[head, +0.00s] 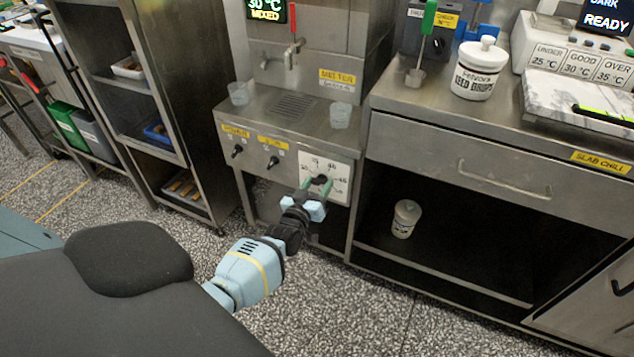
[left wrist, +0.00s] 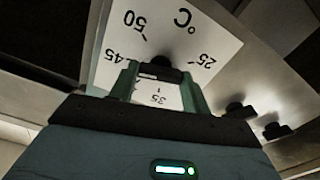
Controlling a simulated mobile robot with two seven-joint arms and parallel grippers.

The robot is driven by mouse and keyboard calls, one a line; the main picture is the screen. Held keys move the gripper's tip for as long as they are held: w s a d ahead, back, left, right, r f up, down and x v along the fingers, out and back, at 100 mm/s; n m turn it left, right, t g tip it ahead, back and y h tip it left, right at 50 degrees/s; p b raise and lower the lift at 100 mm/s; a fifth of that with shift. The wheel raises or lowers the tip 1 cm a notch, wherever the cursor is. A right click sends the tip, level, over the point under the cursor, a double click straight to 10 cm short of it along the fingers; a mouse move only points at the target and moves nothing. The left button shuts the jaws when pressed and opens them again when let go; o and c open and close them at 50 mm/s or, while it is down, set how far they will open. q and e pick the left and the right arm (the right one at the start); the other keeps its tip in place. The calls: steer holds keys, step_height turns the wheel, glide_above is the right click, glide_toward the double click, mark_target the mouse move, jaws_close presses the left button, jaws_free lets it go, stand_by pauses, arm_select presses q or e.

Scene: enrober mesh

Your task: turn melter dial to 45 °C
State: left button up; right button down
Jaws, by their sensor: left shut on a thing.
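The melter dial is a black knob (left wrist: 161,70) on a white plate (head: 341,171) low on the melter's front. In the left wrist view the plate (left wrist: 187,22) appears upside down, with 25, 35, 45, 50 and °C readable. My left gripper (head: 318,186) is shut on the knob, with one green finger on each side of it. It also shows in the left wrist view (left wrist: 158,72). The fingers and knob hide part of the scale, and I cannot tell which mark the knob points to. My right gripper is not in view.
Two smaller black knobs (head: 238,151) (head: 273,162) sit left of the dial. The melter's display (head: 267,11) reads 30 °C and MIXED. Clear cups (head: 239,93) (head: 340,115) stand on its top. A counter (head: 440,112) with an open shelf adjoins on the right.

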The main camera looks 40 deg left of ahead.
arm_select(q)
steer(key=o, duration=1)
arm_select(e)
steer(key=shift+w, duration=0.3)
arm_select(q)
steer(key=shift+s+d, duration=0.15)
steer(key=shift+s, duration=0.3)
steer(key=p+v, duration=0.2)
steer(key=v, duration=0.5)
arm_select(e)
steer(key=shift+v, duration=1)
arm_select(q)
steer(key=shift+w, duration=0.1)
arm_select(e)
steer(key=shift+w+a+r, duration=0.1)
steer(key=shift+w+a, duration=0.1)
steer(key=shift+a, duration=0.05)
